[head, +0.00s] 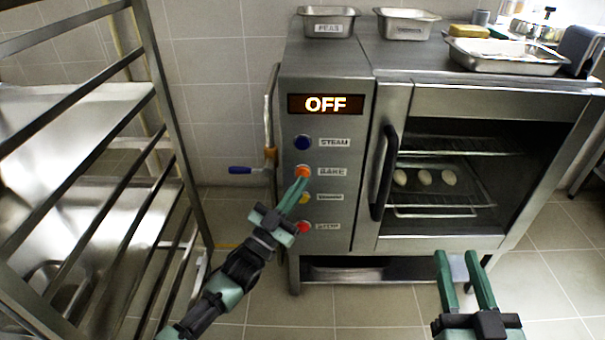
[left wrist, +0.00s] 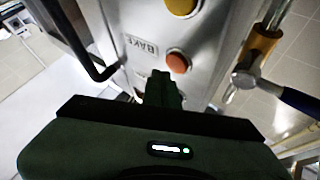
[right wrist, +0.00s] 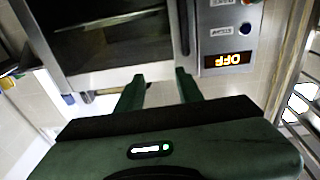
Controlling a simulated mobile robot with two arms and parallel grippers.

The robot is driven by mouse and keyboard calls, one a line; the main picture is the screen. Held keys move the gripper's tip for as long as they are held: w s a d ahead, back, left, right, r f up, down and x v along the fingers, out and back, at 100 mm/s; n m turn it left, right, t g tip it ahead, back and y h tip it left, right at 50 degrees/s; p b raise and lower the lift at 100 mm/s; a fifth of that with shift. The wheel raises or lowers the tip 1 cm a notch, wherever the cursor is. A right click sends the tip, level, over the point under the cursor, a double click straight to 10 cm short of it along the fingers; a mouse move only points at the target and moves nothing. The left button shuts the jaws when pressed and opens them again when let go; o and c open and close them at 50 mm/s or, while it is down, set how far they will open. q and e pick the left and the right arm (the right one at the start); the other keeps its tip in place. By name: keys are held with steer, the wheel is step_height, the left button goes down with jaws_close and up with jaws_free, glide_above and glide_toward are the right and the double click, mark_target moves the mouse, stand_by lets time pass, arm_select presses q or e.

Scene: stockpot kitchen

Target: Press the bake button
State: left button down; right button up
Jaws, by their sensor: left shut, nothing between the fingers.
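The oven's control panel (head: 330,245) has a vertical row of buttons. The orange bake button (head: 302,171) is beside the label BAKE, and it also shows in the left wrist view (left wrist: 178,62). The display (head: 325,104) reads OFF. My left gripper (head: 302,183) is shut and empty, its tips close to the bake button and overlapping its lower edge in the head view. In the left wrist view the fingertips (left wrist: 161,76) appear just beside the button; I cannot tell whether they touch it. My right gripper (head: 458,254) is open and empty in front of the oven's lower right.
The blue steam button (head: 303,143) is above, the yellow button (head: 304,198) and red button (head: 304,228) below. The oven door handle (head: 384,172) stands out at right. A blue-handled valve pipe (head: 268,152) is at the panel's left. A metal rack (head: 172,130) stands left of my left arm.

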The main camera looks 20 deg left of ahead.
arm_select(q)
steer(key=shift+w, duration=0.15)
steer(key=shift+w+a, duration=0.1)
steer(key=shift+w, duration=0.2)
arm_select(e)
steer(key=shift+s+a+r+t, duration=0.1)
steer(key=shift+r+t, duration=0.4)
steer(key=shift+r, duration=0.2)
